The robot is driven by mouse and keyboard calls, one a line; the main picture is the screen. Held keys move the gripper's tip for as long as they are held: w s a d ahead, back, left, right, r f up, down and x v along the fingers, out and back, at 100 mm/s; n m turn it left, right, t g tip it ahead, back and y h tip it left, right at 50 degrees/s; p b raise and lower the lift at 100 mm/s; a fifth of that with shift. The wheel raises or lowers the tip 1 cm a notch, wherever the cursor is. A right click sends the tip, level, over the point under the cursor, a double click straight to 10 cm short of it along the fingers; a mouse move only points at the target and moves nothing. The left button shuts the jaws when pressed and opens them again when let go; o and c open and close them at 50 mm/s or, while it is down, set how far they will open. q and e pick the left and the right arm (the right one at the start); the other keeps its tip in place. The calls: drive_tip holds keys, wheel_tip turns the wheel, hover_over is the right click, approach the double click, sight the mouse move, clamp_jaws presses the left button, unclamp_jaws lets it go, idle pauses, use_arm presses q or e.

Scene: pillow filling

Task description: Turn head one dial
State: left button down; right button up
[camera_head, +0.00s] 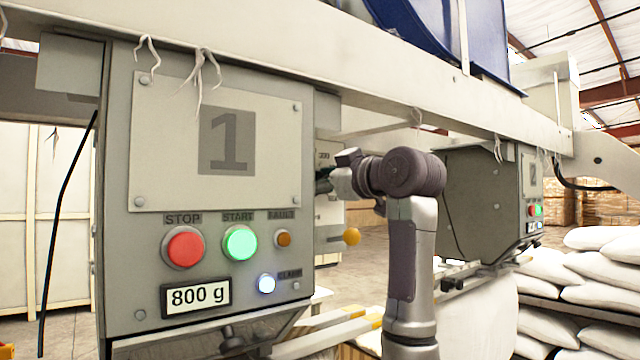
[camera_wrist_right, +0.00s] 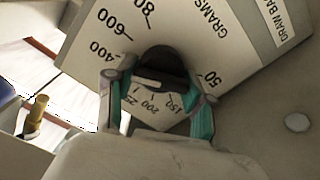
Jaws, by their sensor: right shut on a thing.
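The head one box (camera_head: 215,190), a grey housing with a large "1", fills the left of the head view. Its display (camera_head: 195,295) reads 800 g. In the right wrist view, the dial plate (camera_wrist_right: 228,45) is marked GRAMS, with numbers including 50, 150, 200, 400 and 600 around a dark dial knob (camera_wrist_right: 163,62). My right gripper (camera_wrist_right: 158,84) has its teal-padded fingers on both sides of the knob and is shut on it. The knob's pointer cannot be made out. In the head view, my right arm reaches the box's right side, and the fingertips are hidden there. My left gripper is not in view.
The box front carries a red stop button (camera_head: 183,247), a green start button (camera_head: 240,243) and a lit clamp lamp (camera_head: 266,284). A second head (camera_head: 490,195) and stacked white sacks (camera_head: 600,270) stand right.

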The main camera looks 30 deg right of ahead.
drive_tip(key=shift+n, duration=0.3)
drive_tip(key=o, duration=1.2)
drive_tip(key=shift+s, duration=0.1)
drive_tip(key=s, duration=0.8)
drive_tip(key=s+d, duration=0.1)
drive_tip(key=s, duration=0.3)
